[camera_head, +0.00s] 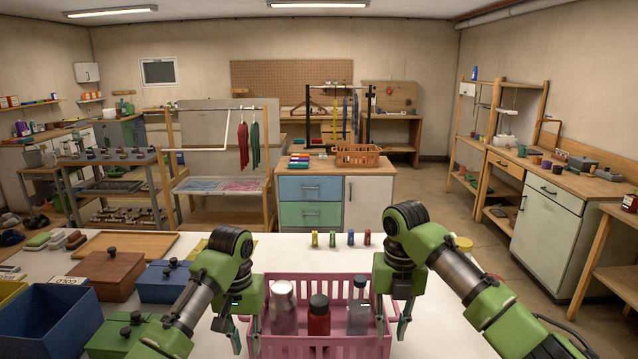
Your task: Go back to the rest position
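A pink basket (335,347) stands on the white table in front of me. It holds a clear grey bottle (283,308), a red bottle with a dark cap (319,316) and another clear bottle with a dark cap (357,306). My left gripper (244,338) points down at the basket's left side, its fingers apart. My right gripper (391,328) points down at the right side, its fingers also apart. Each seems to straddle a side wall; I cannot tell whether either touches it.
A brown wooden box (106,272), a blue lidded box (165,281), a green box (122,334) and an open dark blue bin (50,320) crowd the table's left. Several small coloured items (332,238) line the far edge. The table between them and the basket is clear.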

